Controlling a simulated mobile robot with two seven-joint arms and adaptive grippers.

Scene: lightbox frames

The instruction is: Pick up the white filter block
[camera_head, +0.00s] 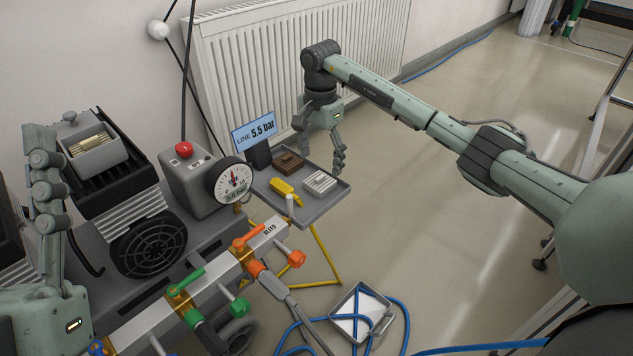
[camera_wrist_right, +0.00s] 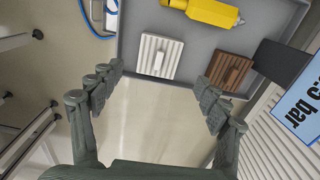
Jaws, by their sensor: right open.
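The white filter block (camera_head: 319,182), a flat ribbed piece, lies on the grey tray (camera_head: 343,188) near its right side. It also shows in the right wrist view (camera_wrist_right: 159,56), near the tray's edge. My right gripper (camera_head: 321,160) is open and empty, above the tray's back right edge. In the right wrist view its two fingers (camera_wrist_right: 160,82) stand wide apart, with the white block between and just beyond them, not touched. My left gripper (camera_head: 45,165) is at the left edge of the head view, its jaw opening unclear.
A brown ribbed block (camera_head: 287,161) and a yellow tool (camera_head: 285,190) share the tray. A dark holder and "LINE 5.5 bar" sign (camera_head: 253,133) stand at its back left. A radiator (camera_head: 290,70) is behind; a compressor with a gauge (camera_head: 233,183) stands left.

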